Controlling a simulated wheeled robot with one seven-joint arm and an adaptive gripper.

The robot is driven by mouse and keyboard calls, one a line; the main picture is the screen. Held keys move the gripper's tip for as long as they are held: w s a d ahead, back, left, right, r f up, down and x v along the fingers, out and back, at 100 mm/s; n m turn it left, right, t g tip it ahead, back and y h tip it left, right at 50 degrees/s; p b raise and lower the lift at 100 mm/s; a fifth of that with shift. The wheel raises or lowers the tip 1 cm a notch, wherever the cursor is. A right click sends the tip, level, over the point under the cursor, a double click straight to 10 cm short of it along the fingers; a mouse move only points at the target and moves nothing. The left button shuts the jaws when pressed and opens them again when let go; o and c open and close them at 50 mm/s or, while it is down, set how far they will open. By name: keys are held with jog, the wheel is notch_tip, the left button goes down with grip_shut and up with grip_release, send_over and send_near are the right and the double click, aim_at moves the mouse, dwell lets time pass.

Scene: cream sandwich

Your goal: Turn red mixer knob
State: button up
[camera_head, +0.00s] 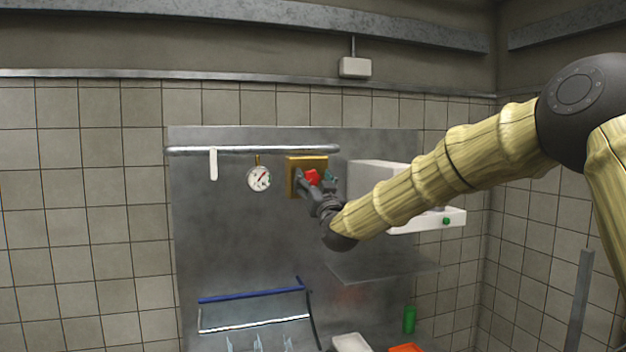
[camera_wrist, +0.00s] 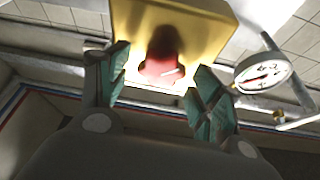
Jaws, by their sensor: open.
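The red mixer knob (camera_head: 312,177) sits on the front of a yellow-gold square plate (camera_head: 292,163) on the metal wall panel. In the wrist view the red knob (camera_wrist: 164,58) shows between and beyond my two fingertips, in front of the gold plate (camera_wrist: 215,20). My gripper (camera_head: 315,184) is at the plate in the head view, its fingers on either side of the knob. In the wrist view my gripper (camera_wrist: 158,90) is open, with teal finger pads apart and nothing held. I cannot tell whether a finger touches the knob.
A round dial gauge (camera_head: 259,178) hangs left of the plate, under a horizontal metal rail (camera_head: 250,149). A white box-shaped unit (camera_head: 375,172) is to the right, behind my arm. A shelf (camera_head: 385,268), blue-handled rack (camera_head: 250,296) and green bottle (camera_head: 409,319) are lower down.

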jog(key=c, duration=1)
jog(key=shift+c, duration=0.2)
jog(key=shift+f+m+b, duration=0.2)
jog(key=shift+m+b, duration=0.3)
jog(key=shift+b, duration=0.25)
jog(key=shift+f+m+h+b, duration=0.15)
jog(key=shift+m+h+b, duration=0.45)
jog(key=shift+m+b, duration=0.3)
jog(key=m+h+b, duration=0.2)
jog(key=b, duration=0.1)
jog(key=shift+m, duration=0.4)
jog(key=m+h+b, duration=0.1)
jog(key=m+b, duration=0.1)
jog(key=m, duration=0.1)
jog(key=shift+a+m+b, duration=0.1)
jog(key=shift+m+b, duration=0.2)
jog(key=shift+b, duration=0.1)
jog(key=shift+r+m+g+h+b, duration=0.25)
jog(key=shift+m+h+b, duration=0.3)
jog(key=shift+m, duration=0.55)
jog(key=shift+r+m+g+h+b, duration=0.1)
jog(key=shift+m+g+h+b, duration=0.2)
jog(key=shift+m+h, duration=0.6)
jog(key=shift+m+y, duration=0.25)
jog(key=shift+m, duration=0.05)
